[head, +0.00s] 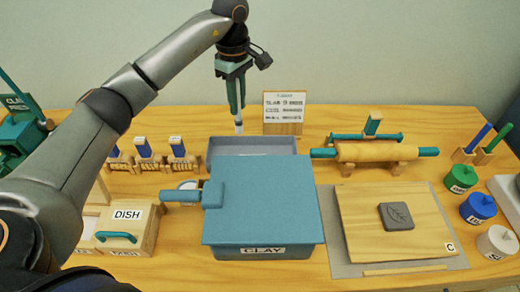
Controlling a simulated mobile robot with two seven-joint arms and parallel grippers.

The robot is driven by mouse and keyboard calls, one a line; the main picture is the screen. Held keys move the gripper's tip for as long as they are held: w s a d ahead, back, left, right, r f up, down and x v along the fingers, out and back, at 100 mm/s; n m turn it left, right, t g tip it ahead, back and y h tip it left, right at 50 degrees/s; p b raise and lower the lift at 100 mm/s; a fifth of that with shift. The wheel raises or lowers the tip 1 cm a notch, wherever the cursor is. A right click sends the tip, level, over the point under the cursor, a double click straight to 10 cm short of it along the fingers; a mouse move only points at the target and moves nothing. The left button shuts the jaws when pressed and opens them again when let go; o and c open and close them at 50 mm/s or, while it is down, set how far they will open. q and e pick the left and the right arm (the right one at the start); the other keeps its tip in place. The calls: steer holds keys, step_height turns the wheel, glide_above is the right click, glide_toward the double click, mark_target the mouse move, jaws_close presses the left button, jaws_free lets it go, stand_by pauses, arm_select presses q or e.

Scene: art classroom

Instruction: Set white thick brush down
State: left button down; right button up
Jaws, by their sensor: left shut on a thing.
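My left gripper (234,78) hangs above the back of the blue clay box, with its fingers pointing down. It is shut on the white thick brush (238,126), which hangs roughly upright below the fingers. I cannot tell whether the brush tip touches anything. The upper part of the brush is hidden between the fingers. My right gripper is not in view.
The blue clay box (262,200) fills the table's middle. Behind it stands a small sign (284,111). A rolling pin (375,151) on supports is at the right, above a wooden board (397,222). Jars (478,207) line the right side. A dish box (127,215) is left.

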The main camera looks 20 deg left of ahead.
mark_target(240, 133)
arm_select(q)
steer(key=shift+w+f, duration=0.15)
steer(key=shift+f, duration=0.3)
step_height(240, 133, down, 10)
steer(key=shift+r, duration=0.2)
steer(key=shift+f, duration=0.2)
steer(key=c, duration=0.8)
jaws_free()
step_height(240, 133, up, 12)
steer(key=shift+r, duration=0.2)
